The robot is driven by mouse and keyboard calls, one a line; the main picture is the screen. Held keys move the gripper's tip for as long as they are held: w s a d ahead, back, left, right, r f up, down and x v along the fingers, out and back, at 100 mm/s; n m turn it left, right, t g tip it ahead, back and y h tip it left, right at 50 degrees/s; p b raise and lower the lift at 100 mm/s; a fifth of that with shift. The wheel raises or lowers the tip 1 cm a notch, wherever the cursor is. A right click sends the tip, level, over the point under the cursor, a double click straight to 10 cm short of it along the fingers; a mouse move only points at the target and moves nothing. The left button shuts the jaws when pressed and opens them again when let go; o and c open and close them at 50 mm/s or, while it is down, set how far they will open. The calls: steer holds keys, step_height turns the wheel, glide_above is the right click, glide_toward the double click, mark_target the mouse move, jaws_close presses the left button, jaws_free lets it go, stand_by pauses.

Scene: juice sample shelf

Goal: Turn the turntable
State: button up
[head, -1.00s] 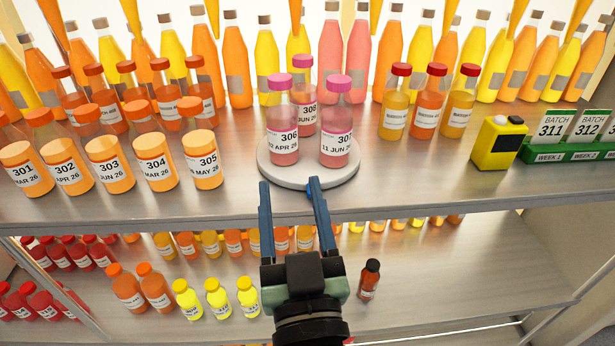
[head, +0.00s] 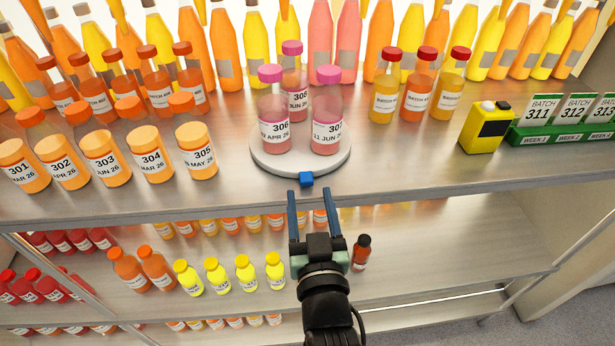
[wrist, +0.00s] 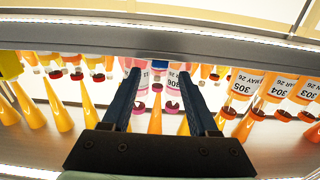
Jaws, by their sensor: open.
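The turntable (head: 262,163) is a round pale-grey disc on the upper shelf, near its front edge. It bears several pink-capped bottles, among them 306 (head: 273,110) at front left and one at front right (head: 328,112); another stands behind. A small blue tab (head: 306,179) sticks out of the disc's front rim. My gripper (head: 307,214) is open and empty, its two blue fingers pointing toward the tab from the near side, short of it. In the wrist view the fingers (wrist: 156,85) are spread, with the pink-capped bottles upside down beyond them.
Orange-capped bottles 301 to 305 (head: 197,152) stand left of the turntable. Red-capped bottles (head: 420,85), a yellow box (head: 478,127) and a green card holder (head: 560,136) stand to the right. The lower shelf holds a dark bottle (head: 361,253) beside my gripper and several yellow bottles (head: 246,273).

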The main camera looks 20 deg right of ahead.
mark_target(307, 182)
steer(key=shift+p+x, duration=0.3)
steer(key=shift+x, duration=1.85)
jaws_close()
